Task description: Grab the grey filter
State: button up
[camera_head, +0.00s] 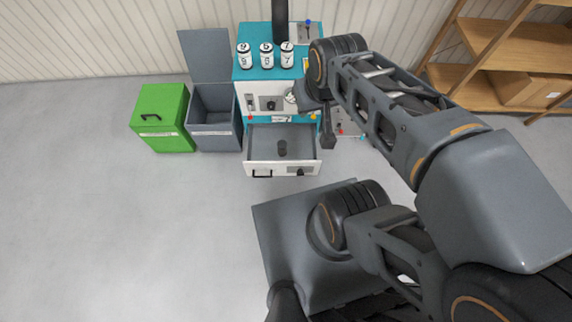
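Three white labelled canisters with dark tops (266,56) stand on the cabinet's teal top (268,73). A grey bin (214,106) with its lid raised and a closed green box (160,115) stand left. A wooden shelf (500,45) is at the right. Floor at left is clear.

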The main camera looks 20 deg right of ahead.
aim_at(281, 145)
jog(key=u, duration=3.2)
jog(key=k, duration=2.05)
jog(key=z, duration=1.45)
